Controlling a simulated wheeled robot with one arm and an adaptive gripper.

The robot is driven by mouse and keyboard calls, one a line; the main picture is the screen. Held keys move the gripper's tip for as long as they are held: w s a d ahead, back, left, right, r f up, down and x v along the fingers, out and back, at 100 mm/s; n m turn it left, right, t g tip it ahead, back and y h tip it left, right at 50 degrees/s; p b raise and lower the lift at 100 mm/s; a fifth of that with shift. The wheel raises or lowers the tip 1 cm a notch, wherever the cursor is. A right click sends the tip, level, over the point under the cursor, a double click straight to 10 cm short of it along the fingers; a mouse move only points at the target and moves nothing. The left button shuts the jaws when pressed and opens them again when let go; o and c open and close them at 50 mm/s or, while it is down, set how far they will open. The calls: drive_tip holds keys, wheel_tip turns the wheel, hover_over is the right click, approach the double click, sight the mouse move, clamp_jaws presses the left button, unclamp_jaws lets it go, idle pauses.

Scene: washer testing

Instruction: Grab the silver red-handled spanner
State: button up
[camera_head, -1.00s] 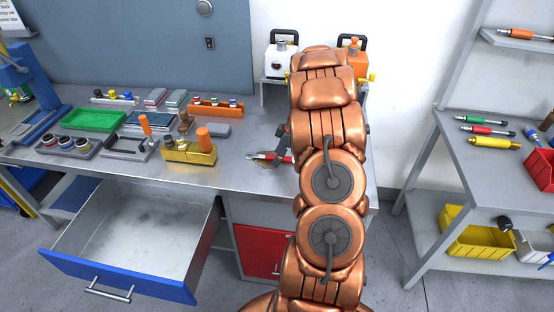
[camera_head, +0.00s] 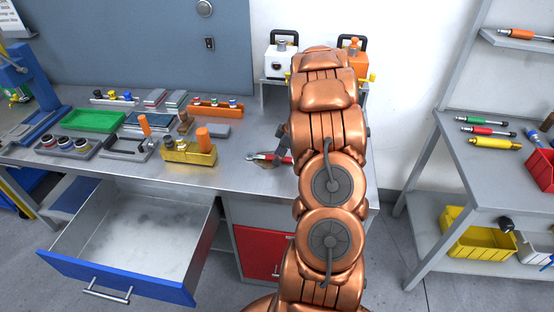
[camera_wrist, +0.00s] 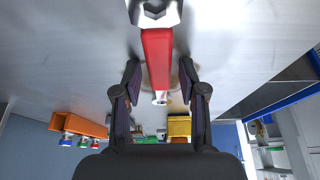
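The silver red-handled spanner lies near the right end of the steel workbench; its red handle (camera_head: 286,160) shows just left of my arm in the head view. In the wrist view its red handle (camera_wrist: 157,58) runs between the fingers and its silver jaw end (camera_wrist: 154,13) is at the top edge. My gripper (camera_wrist: 160,65) is open, with a finger on each side of the handle and a visible gap on both sides. My arm hides part of the spanner in the head view.
A yellow block holder (camera_head: 188,153) with an orange-handled tool stands left of the spanner. An orange rack (camera_head: 216,107) and a green tray (camera_head: 93,120) are farther back. An open drawer (camera_head: 118,279) juts out below the bench. A shelf unit (camera_head: 455,150) stands at right.

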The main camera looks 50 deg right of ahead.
drive_tip(key=shift+f, duration=0.1)
clamp_jaws()
drive_tip(key=shift+s+p, duration=0.1)
drive_tip(key=shift+p, duration=0.35)
